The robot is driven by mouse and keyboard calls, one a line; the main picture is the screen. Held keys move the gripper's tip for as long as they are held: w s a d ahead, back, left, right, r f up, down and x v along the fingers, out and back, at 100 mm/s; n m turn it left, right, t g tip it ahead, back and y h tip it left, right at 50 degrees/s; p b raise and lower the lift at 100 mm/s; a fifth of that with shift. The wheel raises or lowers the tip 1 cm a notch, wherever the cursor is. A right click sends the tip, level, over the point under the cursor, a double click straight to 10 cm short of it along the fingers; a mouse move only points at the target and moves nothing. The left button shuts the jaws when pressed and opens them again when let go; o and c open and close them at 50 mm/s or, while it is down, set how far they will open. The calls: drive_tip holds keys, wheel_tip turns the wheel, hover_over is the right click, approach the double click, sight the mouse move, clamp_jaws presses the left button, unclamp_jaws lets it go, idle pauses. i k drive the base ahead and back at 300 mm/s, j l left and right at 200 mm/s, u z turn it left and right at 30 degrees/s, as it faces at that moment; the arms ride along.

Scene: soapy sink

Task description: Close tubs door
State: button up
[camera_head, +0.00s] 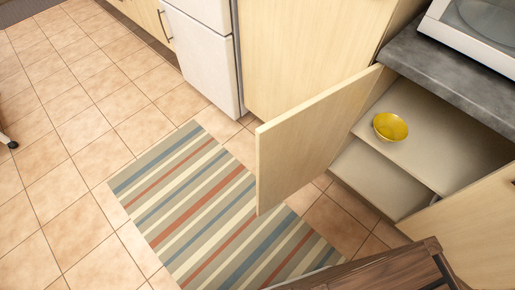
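A light wood cabinet door (312,137) stands wide open, swung out into the room over the striped rug. It belongs to a low cabinet whose inside shelf (440,150) is exposed under a dark grey counter. A yellow bowl (390,127) sits on that shelf near its left front edge. A second light wood door or front panel (465,225) shows at the lower right. No tub is clearly seen. My gripper is not in view.
A striped rug (190,190) lies on the tiled floor (60,130). A white fridge (205,55) stands at the top. A white appliance (478,30) is on the counter (430,65). A dark brown wooden piece (385,270) fills the bottom. The floor at left is mostly clear.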

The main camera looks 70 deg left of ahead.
sight(297, 146)
drive_tip(key=k+j, duration=0.2)
drive_tip(key=j, duration=0.15)
drive_tip(key=k+j+u, duration=0.15)
drive_tip(key=j, duration=0.2)
drive_tip(key=k+j, duration=0.15)
drive_tip(key=j, duration=0.2)
drive_tip(key=k+j+u, duration=0.15)
drive_tip(key=j, duration=0.2)
drive_tip(key=k+j, duration=0.15)
drive_tip(key=j, duration=0.25)
drive_tip(key=j+u, duration=0.15)
drive_tip(key=j, duration=0.65)
drive_tip(key=k+j+u, duration=0.4)
drive_tip(key=k, duration=0.2)
